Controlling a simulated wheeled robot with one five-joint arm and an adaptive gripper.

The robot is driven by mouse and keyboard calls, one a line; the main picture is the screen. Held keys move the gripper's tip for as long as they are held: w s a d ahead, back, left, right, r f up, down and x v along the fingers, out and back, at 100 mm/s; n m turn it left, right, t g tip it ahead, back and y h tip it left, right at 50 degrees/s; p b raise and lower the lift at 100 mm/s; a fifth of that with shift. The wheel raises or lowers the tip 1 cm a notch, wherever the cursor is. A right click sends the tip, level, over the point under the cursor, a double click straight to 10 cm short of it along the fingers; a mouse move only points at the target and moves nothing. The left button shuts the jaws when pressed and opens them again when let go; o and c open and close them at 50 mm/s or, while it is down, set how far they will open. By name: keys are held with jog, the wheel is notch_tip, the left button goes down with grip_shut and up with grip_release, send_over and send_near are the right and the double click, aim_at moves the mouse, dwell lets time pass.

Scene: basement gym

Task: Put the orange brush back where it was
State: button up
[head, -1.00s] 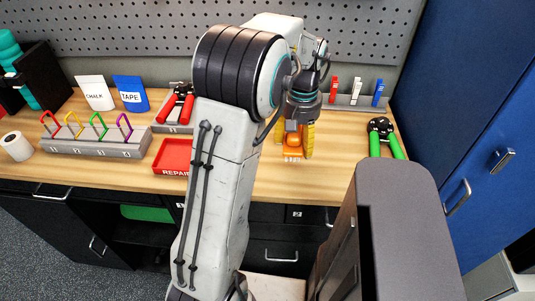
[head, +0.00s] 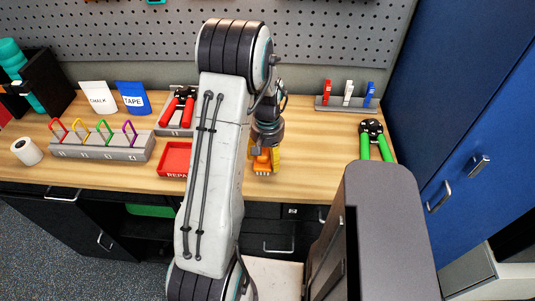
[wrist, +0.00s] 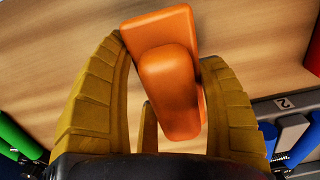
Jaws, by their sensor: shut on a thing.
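The orange brush (head: 262,160) with pale bristles at its lower end is in my gripper (head: 265,152), over the wooden worktop (head: 320,175), right of the red tray. In the wrist view the brush's orange body (wrist: 170,75) sits between my yellow fingers (wrist: 165,100), tilted a little. Its bristles are hidden there. I cannot tell whether the brush touches the worktop. My arm hides part of the worktop and the left side of the gripper.
A red tray (head: 174,158) and a grey tray with red-handled pliers (head: 179,107) lie left. A hook rack (head: 100,147) with coloured carabiners is farther left. A clip rack (head: 346,103) stands at the back right, green-handled pliers (head: 375,140) nearer. Worktop between is clear.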

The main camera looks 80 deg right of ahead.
jog(key=shift+f, duration=0.8)
jog(key=shift+f, duration=0.1)
jog(key=o, duration=1.2)
jog(key=shift+c, duration=0.2)
notch_tip(320, 180, up, 6)
jog(key=shift+r, duration=0.2)
jog(key=shift+d+r+b, duration=0.1)
jog(key=shift+r+b, duration=0.25)
jog(key=shift+b, duration=0.6)
jog(key=shift+r+b, duration=1.1)
jog(key=shift+r, duration=1.5)
